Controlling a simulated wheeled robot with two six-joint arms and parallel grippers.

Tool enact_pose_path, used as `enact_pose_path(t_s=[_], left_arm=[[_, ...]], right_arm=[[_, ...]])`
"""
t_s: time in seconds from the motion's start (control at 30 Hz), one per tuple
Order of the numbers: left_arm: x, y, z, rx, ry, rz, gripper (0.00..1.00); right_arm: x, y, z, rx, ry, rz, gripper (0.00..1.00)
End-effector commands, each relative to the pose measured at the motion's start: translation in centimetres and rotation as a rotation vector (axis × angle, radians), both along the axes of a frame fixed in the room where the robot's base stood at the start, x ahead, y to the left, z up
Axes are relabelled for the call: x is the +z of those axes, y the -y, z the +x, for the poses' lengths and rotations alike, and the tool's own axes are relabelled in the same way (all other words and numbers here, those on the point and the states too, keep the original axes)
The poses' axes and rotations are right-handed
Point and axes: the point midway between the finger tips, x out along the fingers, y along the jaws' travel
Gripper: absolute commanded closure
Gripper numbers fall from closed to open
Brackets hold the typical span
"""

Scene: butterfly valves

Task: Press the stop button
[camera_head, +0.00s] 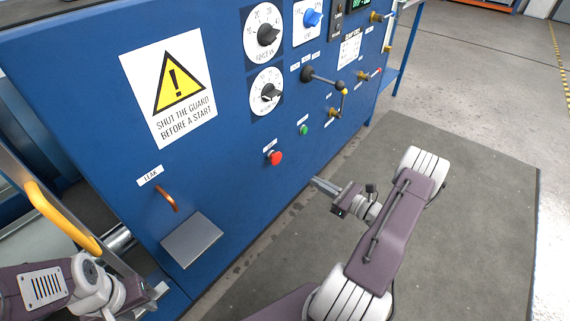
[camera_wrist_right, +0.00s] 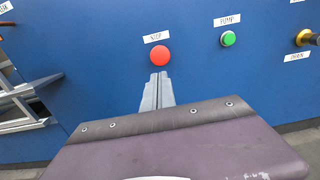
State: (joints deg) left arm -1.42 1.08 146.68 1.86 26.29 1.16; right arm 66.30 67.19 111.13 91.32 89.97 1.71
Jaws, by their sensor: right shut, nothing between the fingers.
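The stop button (camera_head: 274,158) is a red round knob on the blue panel, below the dials. In the right wrist view the red stop button (camera_wrist_right: 159,55) sits under a label reading STOP. My right gripper (camera_head: 318,184) is shut and empty. In the head view it is in front of the panel, to the lower right of the button. In the right wrist view my fingertips (camera_wrist_right: 159,76) show just below the button, seemingly apart from it. My left gripper (camera_head: 157,292) is at the lower left, partly cut off; its finger opening is unclear.
A green pump button (camera_head: 303,130) is right of the stop button. A lever with a black knob (camera_head: 308,74) and brass fittings (camera_head: 334,112) stick out further right. A copper pipe (camera_head: 165,197), a grey tray (camera_head: 192,240) and a yellow handle (camera_head: 62,217) are left. The floor mat (camera_head: 480,200) is clear.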

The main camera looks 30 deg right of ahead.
Motion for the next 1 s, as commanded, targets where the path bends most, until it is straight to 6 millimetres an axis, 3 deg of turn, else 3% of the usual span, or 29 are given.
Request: enact_pose_path(t_s=[0.17,0.6,0.8,1.0], left_arm=[[-1.3,0.0,0.0,0.000,0.000,0.000,0.64],[-5.1,0.0,0.0,0.000,0.000,0.000,0.64],[-5.8,0.0,0.0,0.000,0.000,0.000,0.64],[-5.7,0.0,0.0,0.000,0.000,0.000,0.64]], right_arm=[[-0.4,-1.2,2.4,0.008,0.001,-0.002,1.00],[-0.4,-4.6,10.8,0.005,0.002,-0.002,1.00],[-0.1,-5.3,12.5,0.003,0.000,-0.001,1.00],[0.0,-5.3,12.8,0.001,-0.001,0.000,1.00]])
